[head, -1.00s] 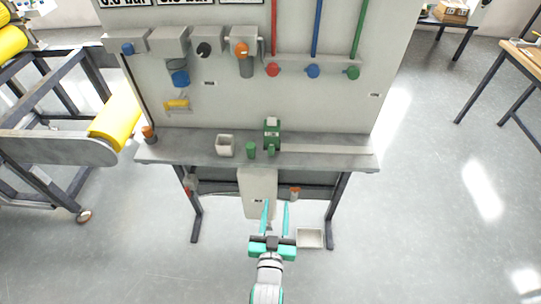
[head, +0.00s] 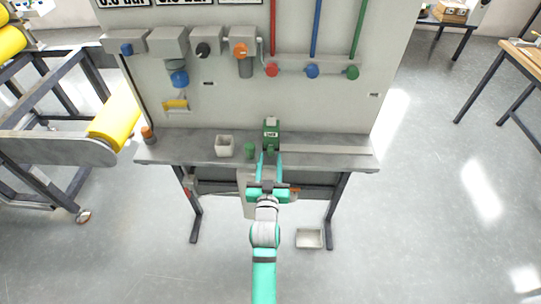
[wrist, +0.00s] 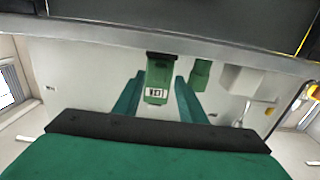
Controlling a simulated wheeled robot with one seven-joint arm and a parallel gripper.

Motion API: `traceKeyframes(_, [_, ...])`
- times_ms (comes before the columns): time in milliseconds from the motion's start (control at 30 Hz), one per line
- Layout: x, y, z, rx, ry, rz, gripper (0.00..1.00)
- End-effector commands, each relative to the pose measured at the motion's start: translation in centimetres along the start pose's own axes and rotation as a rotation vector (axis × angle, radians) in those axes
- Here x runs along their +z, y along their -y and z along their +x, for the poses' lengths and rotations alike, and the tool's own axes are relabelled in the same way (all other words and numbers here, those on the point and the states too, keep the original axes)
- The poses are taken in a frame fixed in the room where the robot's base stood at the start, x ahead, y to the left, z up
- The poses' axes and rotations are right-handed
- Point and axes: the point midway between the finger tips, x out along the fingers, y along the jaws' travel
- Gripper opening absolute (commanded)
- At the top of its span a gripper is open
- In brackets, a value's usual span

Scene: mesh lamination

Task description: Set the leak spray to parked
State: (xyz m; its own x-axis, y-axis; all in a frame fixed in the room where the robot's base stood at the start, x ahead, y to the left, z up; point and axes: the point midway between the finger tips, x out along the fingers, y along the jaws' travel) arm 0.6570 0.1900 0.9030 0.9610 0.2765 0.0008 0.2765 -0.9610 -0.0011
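A green unit (head: 271,128) with a pale top and a small lettered label stands on the grey shelf (head: 330,162); no view clearly names the leak spray, and this unit may be it. In the wrist view the green unit (wrist: 159,75) shows between my fingers, its label facing me and too small to read surely. My gripper (head: 270,154) is open at the shelf's front edge, its two teal fingers either side of the unit's lower front. I cannot tell whether they touch it.
A green cylinder (head: 250,150) and a white cup (head: 224,146) stand just left of the unit. An orange-capped item (head: 148,134) is at the shelf's left end. The panel (head: 230,105) rises behind. A pale tray (head: 309,238) lies on the floor. The shelf's right side is mostly clear.

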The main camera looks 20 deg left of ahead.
Motion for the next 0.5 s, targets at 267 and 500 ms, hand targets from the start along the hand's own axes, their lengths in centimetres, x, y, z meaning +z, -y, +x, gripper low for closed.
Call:
traceKeyframes(267, [0.0, 0.0, 2.5, 0.001, -0.001, -0.001, 0.38])
traceKeyframes(500, [0.0, -0.1, 2.8, 0.002, 0.0, -0.001, 0.38])
